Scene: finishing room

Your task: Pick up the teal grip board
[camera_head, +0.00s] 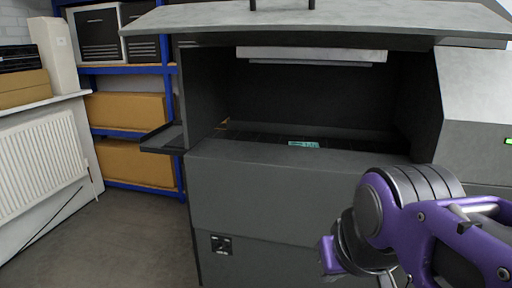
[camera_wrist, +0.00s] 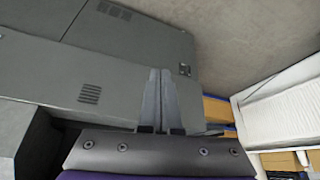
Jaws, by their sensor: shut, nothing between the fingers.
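The teal grip board (camera_head: 304,145) shows as a small flat teal piece inside the open bay of the large grey machine (camera_head: 290,200), just behind its front edge. Its lower part is hidden by that edge. My gripper (camera_wrist: 160,72) is shut and empty in the wrist view, its two fingers side by side over the grey machine casing and floor. The board does not show in the wrist view. In the head view my purple and grey arm is at the lower right, in front of the machine and well apart from the board; the fingertips cannot be made out there.
The machine's lid (camera_head: 330,18) is raised above the bay. A small dark side shelf (camera_head: 163,138) juts from its left. A blue rack (camera_head: 126,133) with brown boxes and a white radiator (camera_head: 42,152) stand at left. The floor (camera_head: 110,235) there is mostly clear.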

